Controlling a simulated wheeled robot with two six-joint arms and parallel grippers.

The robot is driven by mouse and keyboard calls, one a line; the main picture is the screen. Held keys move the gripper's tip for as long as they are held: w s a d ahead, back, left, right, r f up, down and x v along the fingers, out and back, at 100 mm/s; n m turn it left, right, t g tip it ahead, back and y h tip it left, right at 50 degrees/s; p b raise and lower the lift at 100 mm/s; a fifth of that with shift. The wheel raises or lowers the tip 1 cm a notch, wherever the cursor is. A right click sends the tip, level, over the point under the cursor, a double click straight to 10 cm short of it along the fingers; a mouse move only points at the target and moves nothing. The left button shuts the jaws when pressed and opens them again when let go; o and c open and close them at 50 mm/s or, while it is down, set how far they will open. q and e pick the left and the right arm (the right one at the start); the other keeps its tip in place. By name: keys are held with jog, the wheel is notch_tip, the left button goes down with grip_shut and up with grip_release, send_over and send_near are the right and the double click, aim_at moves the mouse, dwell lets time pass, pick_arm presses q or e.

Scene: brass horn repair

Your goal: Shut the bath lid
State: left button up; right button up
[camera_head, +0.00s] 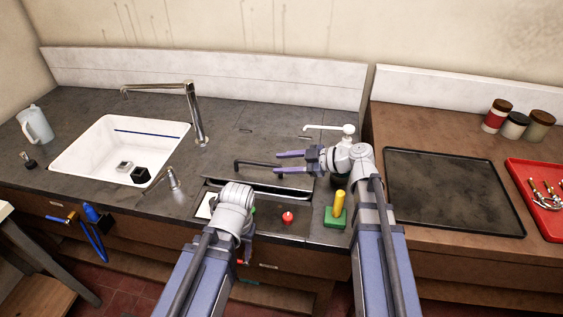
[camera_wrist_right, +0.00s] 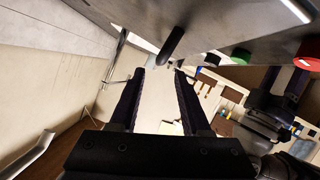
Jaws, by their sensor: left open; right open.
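The bath is set into the dark worktop in front of my arms. Its lid (camera_head: 296,181) is a dark panel with a dark bar handle (camera_head: 257,163) at its back; a dark gap shows along its front edge, and how far it stands open is hard to tell. My right gripper (camera_head: 277,162) is open and empty, its fingers pointing left beside the handle's right end. In the right wrist view a dark bar like the handle (camera_wrist_right: 171,42) lies just beyond the parted fingertips (camera_wrist_right: 158,70). My left gripper (camera_head: 244,256) points down at the worktop's front edge, its fingers mostly hidden by its wrist.
A red button (camera_head: 288,218) and a yellow peg on a green base (camera_head: 337,208) stand in front of the bath. A white sink (camera_head: 92,147) with a tall tap (camera_head: 194,115) is at left. A black tray (camera_head: 450,190) and red tray (camera_head: 540,176) lie at right.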

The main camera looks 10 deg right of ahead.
jog(key=shift+c, duration=0.6)
jog(key=r+p, duration=0.1)
jog(key=p, duration=0.2)
jog(key=a+r+g+h+p, duration=0.1)
jog(key=r+p, duration=0.1)
jog(key=p, duration=0.1)
jog(key=r+m+g+p, duration=0.1)
jog(key=r+p, duration=0.1)
jog(key=shift+s+a+r+p, duration=0.15)
jog(key=shift+a+p, duration=0.1)
jog(key=shift+p, duration=0.15)
jog(key=c, duration=0.6)
jog(key=r+p, duration=0.1)
jog(key=p, duration=0.1)
jog(key=m+g+h+p, duration=0.1)
jog(key=p, duration=0.1)
jog(key=r+m+g+h+p, duration=0.1)
jog(key=p, duration=0.1)
jog(key=shift+s+a+r, duration=0.3)
jog(key=shift+s+r, duration=0.05)
jog(key=shift+s, duration=0.05)
grip_shut()
jog(key=shift+s+f+h, duration=0.1)
jog(key=shift+f+h, duration=0.05)
jog(key=shift+h, duration=0.15)
